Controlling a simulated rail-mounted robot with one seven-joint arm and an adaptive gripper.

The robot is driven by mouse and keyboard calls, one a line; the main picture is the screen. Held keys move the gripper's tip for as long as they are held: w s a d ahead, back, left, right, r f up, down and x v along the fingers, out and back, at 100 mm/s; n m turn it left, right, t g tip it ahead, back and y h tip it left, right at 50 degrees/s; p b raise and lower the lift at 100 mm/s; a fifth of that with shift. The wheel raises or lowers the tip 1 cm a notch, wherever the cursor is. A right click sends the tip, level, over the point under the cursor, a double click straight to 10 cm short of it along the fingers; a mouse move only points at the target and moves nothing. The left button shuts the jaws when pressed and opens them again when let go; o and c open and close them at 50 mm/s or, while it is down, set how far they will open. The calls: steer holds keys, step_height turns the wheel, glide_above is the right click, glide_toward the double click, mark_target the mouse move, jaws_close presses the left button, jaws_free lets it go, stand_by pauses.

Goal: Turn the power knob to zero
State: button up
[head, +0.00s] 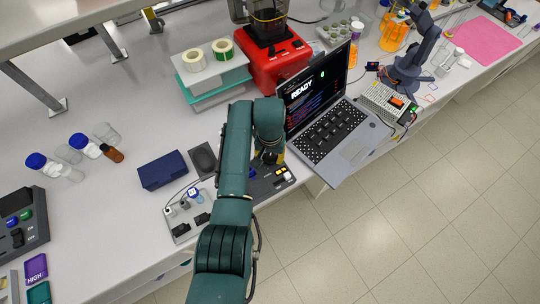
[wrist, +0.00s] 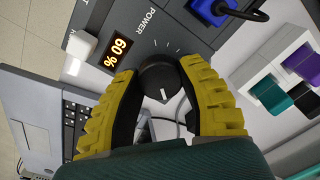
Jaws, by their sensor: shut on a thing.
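The power knob (wrist: 160,80) is a round black dial with a white pointer line, seen in the wrist view on a dark panel marked POWER. An orange display (wrist: 116,50) beside it reads 60 %. My gripper (wrist: 158,72) has its yellow ribbed fingers on both sides of the knob, shut on it. In the head view my arm reaches down over the control panel (head: 264,186), and the knob is hidden behind it.
An open laptop (head: 335,140) showing READY stands right of my arm. In the wrist view, a blue plug (wrist: 218,10) and a white switch (wrist: 81,45) flank the knob.

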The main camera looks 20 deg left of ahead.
steer(key=n+p, duration=0.1)
steer(key=n, duration=0.8)
steer(key=shift+f, duration=0.1)
steer(key=n, duration=0.5)
steer(key=shift+p, duration=0.3)
steer(key=n, duration=0.4)
steer(key=shift+s+f+n, duration=0.1)
steer(key=shift+n, duration=0.2)
steer(key=n, duration=1.2)
steer(key=shift+n, duration=2.1)
